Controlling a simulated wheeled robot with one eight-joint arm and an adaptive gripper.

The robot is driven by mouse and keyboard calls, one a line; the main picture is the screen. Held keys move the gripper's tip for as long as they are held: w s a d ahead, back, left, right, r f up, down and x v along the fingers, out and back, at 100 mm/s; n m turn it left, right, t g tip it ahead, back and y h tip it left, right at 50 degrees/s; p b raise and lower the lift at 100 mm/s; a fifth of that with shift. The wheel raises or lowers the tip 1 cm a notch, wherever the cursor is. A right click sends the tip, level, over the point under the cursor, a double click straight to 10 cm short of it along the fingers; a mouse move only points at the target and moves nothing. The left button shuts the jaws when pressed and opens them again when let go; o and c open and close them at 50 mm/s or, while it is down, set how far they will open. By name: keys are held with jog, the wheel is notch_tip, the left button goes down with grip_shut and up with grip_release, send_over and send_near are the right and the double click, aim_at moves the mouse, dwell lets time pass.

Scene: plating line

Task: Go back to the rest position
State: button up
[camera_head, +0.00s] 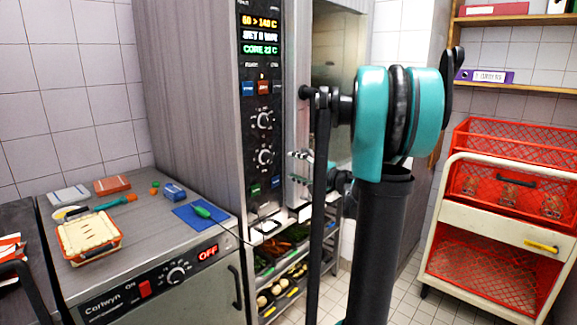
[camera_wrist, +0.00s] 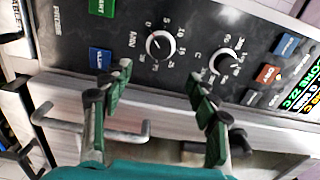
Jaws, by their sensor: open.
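My gripper (camera_wrist: 165,90) is open in the wrist view, with nothing between its two green-padded fingers. It is in front of the oven's dark control panel (camera_wrist: 265,25), which shows knobs and coloured buttons. In the head view my gripper (camera_head: 300,167) is partly hidden behind my teal and black arm. It is beside the tall oven's panel (camera_head: 262,110), near its lower buttons. I cannot tell whether the fingers touch the panel.
A steel counter unit (camera_head: 165,260) marked OFF stands at left, with a food tray (camera_head: 92,250), a blue mat (camera_head: 190,217) and small items on top. Below the oven is a rack of vegetables (camera_head: 280,262). A cream cart (camera_head: 490,210) with red mesh stands right. Tiled floor between is clear.

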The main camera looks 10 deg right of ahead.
jog(key=shift+s, duration=0.1)
jog(key=s+a+f+n+g+h, duration=0.25)
jog(key=s+a+f+g, duration=0.2)
jog(key=s+f, duration=0.35)
jog(key=s+a+f+n+g+h, duration=0.1)
jog(key=s+a+f+n+g, duration=0.25)
jog(key=s+a+f, duration=0.35)
jog(key=s+d+f+n+g+h, duration=0.1)
jog(key=s+d+f+n+h, duration=0.1)
jog(key=s+f, duration=0.4)
jog(key=s+d+f+n+g+h, duration=0.1)
jog(key=s+d+f+h, duration=0.4)
jog(key=s, duration=0.6)
jog(key=shift+d+f+n, duration=0.7)
jog(key=shift+n, duration=0.1)
jog(key=shift+c, duration=0.2)
